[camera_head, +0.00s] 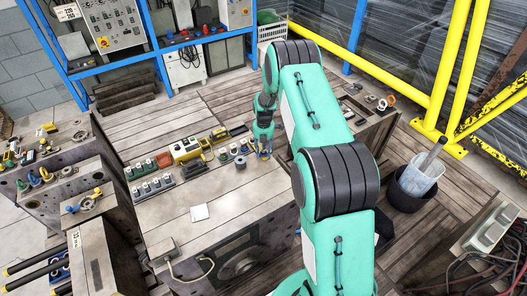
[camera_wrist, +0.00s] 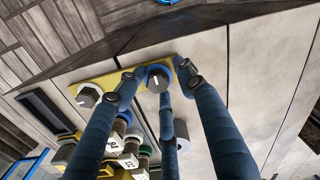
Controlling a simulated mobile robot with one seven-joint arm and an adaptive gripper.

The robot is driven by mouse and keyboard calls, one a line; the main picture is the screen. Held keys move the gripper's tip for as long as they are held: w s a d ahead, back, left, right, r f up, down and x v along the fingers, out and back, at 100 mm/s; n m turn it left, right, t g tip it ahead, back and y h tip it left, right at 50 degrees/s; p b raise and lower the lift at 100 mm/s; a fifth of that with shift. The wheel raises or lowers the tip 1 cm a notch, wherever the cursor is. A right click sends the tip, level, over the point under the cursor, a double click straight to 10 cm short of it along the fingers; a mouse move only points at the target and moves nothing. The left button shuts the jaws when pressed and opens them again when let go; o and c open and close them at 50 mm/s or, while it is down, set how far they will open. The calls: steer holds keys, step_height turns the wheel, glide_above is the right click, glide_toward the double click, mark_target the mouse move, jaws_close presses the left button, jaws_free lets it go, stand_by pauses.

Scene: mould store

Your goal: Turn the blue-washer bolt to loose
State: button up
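The blue-washer bolt (camera_wrist: 157,79) is a dark grey round head with a blue ring and a white mark, on a yellow plate (camera_wrist: 107,82) in the wrist view. The white mark points roughly up in the picture. A second bolt head (camera_wrist: 88,96), with a pale rim and a white mark, sits to its left on the same plate. My gripper (camera_wrist: 157,76) has three dark blue fingers spread around the blue-washer bolt, with small gaps visible beside it, so it looks open. In the head view my gripper (camera_head: 263,151) is low over the bench; the bolt is hard to make out there.
Beside the plate are several coloured caps and labelled blocks (camera_wrist: 127,158) and a grey cylinder (camera_wrist: 181,136). In the head view a yellow device (camera_head: 186,149) and knob blocks (camera_head: 151,188) stand left of my gripper on the bench.

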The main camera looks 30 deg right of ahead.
mark_target(264, 151)
steer(key=shift+w+r, duration=0.15)
steer(key=shift+r, duration=0.05)
steer(key=shift+r, duration=0.45)
step_height(264, 151, up, 11)
stand_by(0.4)
stand_by(0.5)
